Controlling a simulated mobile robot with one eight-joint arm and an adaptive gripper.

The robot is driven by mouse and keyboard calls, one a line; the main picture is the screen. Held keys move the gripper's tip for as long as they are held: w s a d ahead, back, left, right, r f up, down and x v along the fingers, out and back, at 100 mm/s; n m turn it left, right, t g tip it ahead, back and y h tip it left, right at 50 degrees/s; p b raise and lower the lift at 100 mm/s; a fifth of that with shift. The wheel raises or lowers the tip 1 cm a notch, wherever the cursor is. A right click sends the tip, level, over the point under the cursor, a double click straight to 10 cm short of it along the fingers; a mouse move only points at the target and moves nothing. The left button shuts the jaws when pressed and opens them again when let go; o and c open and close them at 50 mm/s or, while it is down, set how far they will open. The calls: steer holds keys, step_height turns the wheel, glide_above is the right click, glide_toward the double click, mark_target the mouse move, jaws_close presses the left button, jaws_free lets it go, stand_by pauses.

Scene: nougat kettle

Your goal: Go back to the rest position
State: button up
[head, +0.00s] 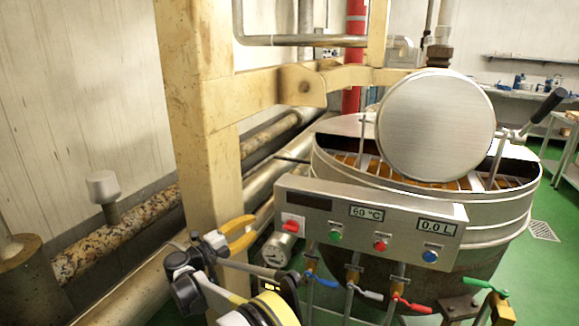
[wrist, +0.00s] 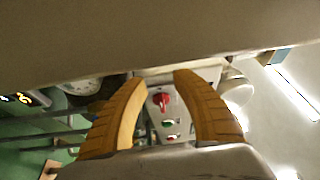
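My gripper (head: 246,232) has two orange fingers and is at the lower middle of the head view, left of the kettle's control panel (head: 350,212). In the wrist view my gripper (wrist: 161,78) has its fingers apart, with nothing held between them. The panel's red switch (head: 292,225) is to the right of the fingers in the head view. It also shows as a red knob (wrist: 161,99) in the gap between the fingers in the wrist view. The fingers look apart from it.
The steel kettle (head: 480,232) with its raised round lid (head: 437,125) stands at the right. A beige post (head: 205,150) stands close behind my gripper. Pipes (head: 130,225) run along the left wall. Coloured valve handles (head: 412,304) hang under the panel. Green floor (head: 550,262) is open at right.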

steer(key=w+d+r+n+t+y, duration=0.1)
steer(key=d+r+n+t+y, duration=0.25)
steer(key=r, duration=0.75)
steer(key=w+d+r+n+t+y, duration=0.1)
steer(key=d+r+n+t+y, duration=0.3)
steer(key=r, duration=0.7)
steer(key=w+d+r+n+y, duration=0.1)
steer(key=r+n+y, duration=0.3)
steer(key=r, duration=0.7)
steer(key=s+d+r+n+g+y, duration=0.1)
steer(key=s+d+r+n+y, duration=0.2)
steer(key=s+n, duration=0.25)
steer(key=s+d+f+n+g, duration=0.3)
steer(key=s+d+f, duration=0.4)
steer(key=s, duration=0.7)
steer(key=s+d+f+n+g+h, duration=0.1)
steer(key=s+d+f+n+g, duration=0.2)
steer(key=s+d+f+g, duration=0.3)
steer(key=s+d+f+n+g+h, duration=0.1)
steer(key=s+d+f+g, duration=0.3)
steer(key=s+d+f, duration=0.6)
steer(key=s+f+n, duration=0.1)
steer(key=s+f, duration=0.4)
steer(key=s, duration=0.7)
steer(key=shift+d+n, duration=0.25)
steer(key=shift+n, duration=0.15)
steer(key=shift+h, duration=0.25)
